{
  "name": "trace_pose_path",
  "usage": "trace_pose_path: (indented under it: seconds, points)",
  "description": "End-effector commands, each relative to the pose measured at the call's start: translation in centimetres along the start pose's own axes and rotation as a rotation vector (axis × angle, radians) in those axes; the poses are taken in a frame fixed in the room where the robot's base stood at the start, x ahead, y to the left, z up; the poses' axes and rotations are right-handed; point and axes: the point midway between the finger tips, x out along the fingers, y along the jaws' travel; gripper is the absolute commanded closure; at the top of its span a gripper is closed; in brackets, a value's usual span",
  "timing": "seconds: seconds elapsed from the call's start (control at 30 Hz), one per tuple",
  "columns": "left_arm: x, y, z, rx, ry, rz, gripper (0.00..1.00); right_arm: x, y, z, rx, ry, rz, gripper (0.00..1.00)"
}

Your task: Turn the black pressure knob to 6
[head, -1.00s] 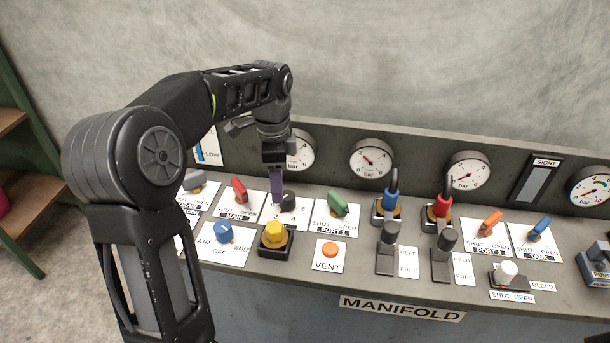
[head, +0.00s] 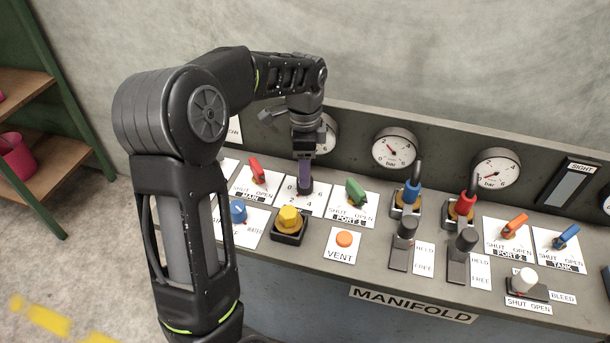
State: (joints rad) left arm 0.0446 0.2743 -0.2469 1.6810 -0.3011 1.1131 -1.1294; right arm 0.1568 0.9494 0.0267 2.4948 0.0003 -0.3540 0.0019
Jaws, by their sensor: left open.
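The black pressure knob (head: 303,190) sits on a white card (head: 319,207) with the numbers 0, 2, 4 and 6, between the red and green handles. My left gripper (head: 304,184) points down over the knob, and its purple-grey fingers hide most of it. The gripper is open, with its fingertips at the knob; I cannot tell whether they touch it. The knob's pointer is hidden, so its setting cannot be read. My right gripper is not in view.
Close by stand the red MAIN handle (head: 257,169), the green PORT 1 handle (head: 356,192), a yellow knob (head: 289,218) and the orange VENT button (head: 344,239). Gauges (head: 396,148) line the back wall. Blue (head: 412,194) and red (head: 467,205) levers rise to the right.

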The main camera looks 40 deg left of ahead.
Motion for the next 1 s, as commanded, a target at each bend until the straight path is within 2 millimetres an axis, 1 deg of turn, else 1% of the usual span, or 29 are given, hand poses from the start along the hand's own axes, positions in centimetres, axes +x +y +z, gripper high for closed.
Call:
trace_pose_path:
  seconds: [0.03, 0.1, 0.23, 0.33, 0.57, 1.0]
  points:
    - [0.9, 0.1, 0.0, 0.001, -0.002, 0.004, 0.41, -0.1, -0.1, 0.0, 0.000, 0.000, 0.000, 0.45]
    - [1.9, 0.1, 0.0, 0.001, -0.001, 0.003, 0.41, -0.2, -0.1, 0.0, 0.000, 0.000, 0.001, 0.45]
    - [3.2, 0.1, 0.0, 0.001, -0.001, 0.003, 0.41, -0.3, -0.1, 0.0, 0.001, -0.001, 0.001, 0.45]
    - [3.6, 0.0, 0.0, 0.000, 0.000, 0.000, 0.41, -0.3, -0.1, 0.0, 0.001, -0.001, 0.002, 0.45]
    - [3.7, 0.0, 0.0, 0.000, 0.000, 0.000, 0.41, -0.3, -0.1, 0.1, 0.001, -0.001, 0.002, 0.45]
    - [3.7, 0.0, 0.0, 0.000, 0.000, 0.000, 0.76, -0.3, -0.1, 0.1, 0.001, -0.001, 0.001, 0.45]
